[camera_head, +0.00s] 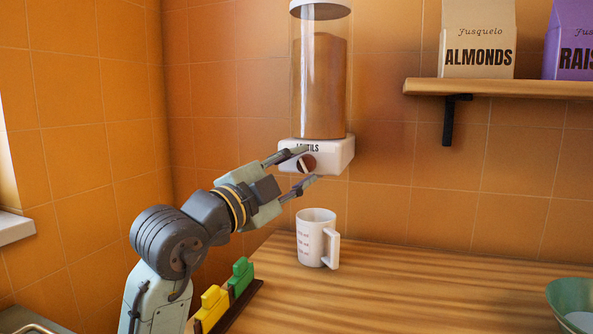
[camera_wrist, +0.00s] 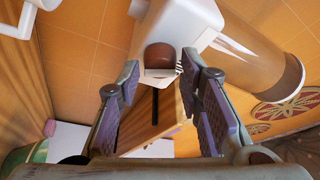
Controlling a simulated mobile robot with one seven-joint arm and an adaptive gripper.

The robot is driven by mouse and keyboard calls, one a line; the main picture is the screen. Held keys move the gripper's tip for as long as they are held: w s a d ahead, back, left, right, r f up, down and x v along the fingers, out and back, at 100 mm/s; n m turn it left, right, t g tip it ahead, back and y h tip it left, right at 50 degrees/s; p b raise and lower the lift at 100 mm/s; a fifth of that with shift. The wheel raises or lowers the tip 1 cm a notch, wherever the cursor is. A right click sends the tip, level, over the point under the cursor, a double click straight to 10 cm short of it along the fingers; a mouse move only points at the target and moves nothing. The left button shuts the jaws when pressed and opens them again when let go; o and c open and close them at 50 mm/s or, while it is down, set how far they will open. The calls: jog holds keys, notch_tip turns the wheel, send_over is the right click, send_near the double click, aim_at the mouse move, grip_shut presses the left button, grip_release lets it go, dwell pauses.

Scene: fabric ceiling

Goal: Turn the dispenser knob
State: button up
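The dispenser is a clear cylinder of brown contents (camera_head: 320,90) on a white base (camera_head: 338,152), mounted on the tiled wall. Its label is partly hidden by my gripper. The round brown knob (camera_head: 308,162) is on the front of the base. It also shows in the wrist view (camera_wrist: 161,56), just ahead of and between my fingertips. My gripper (camera_head: 309,165) is open and empty, with one finger above and one below the knob in the head view. In the wrist view the fingers (camera_wrist: 160,70) stand apart; I see no clear contact with the knob.
A white mug (camera_head: 313,241) stands on the wooden counter (camera_head: 420,290) below the dispenser. A wooden shelf (camera_head: 500,88) with packages is at upper right. Yellow (camera_head: 212,306) and green (camera_head: 240,277) items stand near my arm. A green bowl (camera_head: 572,298) is at right; the counter between is clear.

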jog(key=shift+o, duration=1)
jog(key=v, duration=1.2)
jog(key=shift+r, duration=0.1)
jog(key=shift+c, duration=0.4)
dwell(1.1)
